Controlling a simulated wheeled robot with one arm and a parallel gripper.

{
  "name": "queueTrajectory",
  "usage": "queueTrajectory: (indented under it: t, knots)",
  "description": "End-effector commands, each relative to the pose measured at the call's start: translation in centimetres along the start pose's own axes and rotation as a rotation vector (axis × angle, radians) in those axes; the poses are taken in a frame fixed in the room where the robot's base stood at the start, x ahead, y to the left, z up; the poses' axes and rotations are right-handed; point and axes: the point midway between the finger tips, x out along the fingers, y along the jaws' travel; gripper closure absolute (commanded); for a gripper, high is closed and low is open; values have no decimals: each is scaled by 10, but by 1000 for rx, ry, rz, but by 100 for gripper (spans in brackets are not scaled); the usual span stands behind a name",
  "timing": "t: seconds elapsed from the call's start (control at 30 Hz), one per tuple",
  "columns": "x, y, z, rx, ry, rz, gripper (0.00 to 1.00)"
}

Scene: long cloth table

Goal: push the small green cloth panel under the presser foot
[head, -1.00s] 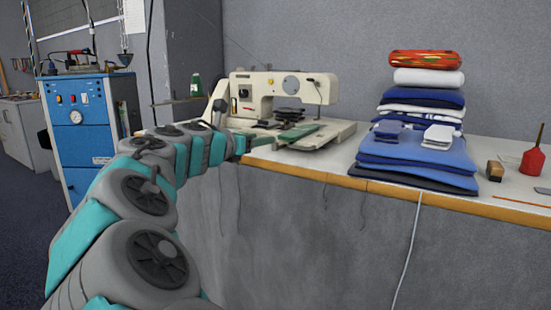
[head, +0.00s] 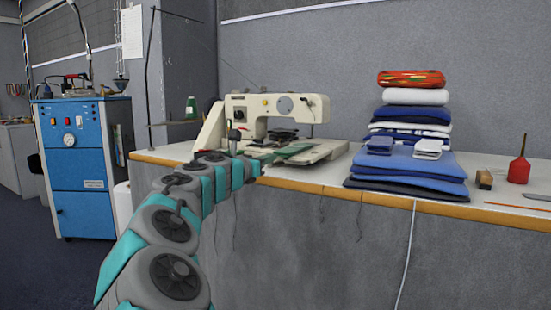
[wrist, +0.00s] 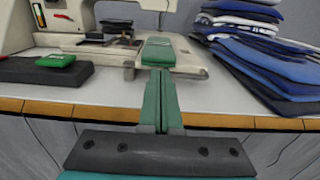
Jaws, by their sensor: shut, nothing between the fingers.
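The small green cloth panel (wrist: 158,50) lies on the pale bed of the sewing machine, at its near edge in the wrist view. It also shows in the head view (head: 294,149), as a thin green strip on the bed. My gripper (wrist: 159,76) is shut and empty, its green fingers pointing at the panel's near end. Their tips look very close to it; I cannot tell whether they touch. The presser foot area (head: 283,132) is under the machine's arm, with dark parts around it; the foot itself is too small to make out.
The cream sewing machine (head: 275,106) stands on the long table (head: 330,181). Folded blue and white cloths (head: 410,170) are stacked to its right. In the wrist view, a dark block (wrist: 40,72) with a green piece on top lies left of my fingers.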

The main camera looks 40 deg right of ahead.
Motion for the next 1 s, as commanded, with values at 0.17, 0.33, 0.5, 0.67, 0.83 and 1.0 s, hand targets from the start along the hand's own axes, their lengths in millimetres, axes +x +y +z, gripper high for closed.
queueTrajectory:
  t: [0.17,0.33,0.5,0.67,0.83,1.0]
  knots:
    - [26,-1,-1,2,0,-1,100]
    - [41,1,-1,1,0,2,100]
    - [45,1,1,1,-2,2,100]
    - [45,1,1,1,-2,2,100]
    - [46,0,2,0,-1,1,100]
    - [60,0,6,0,-1,-1,100]
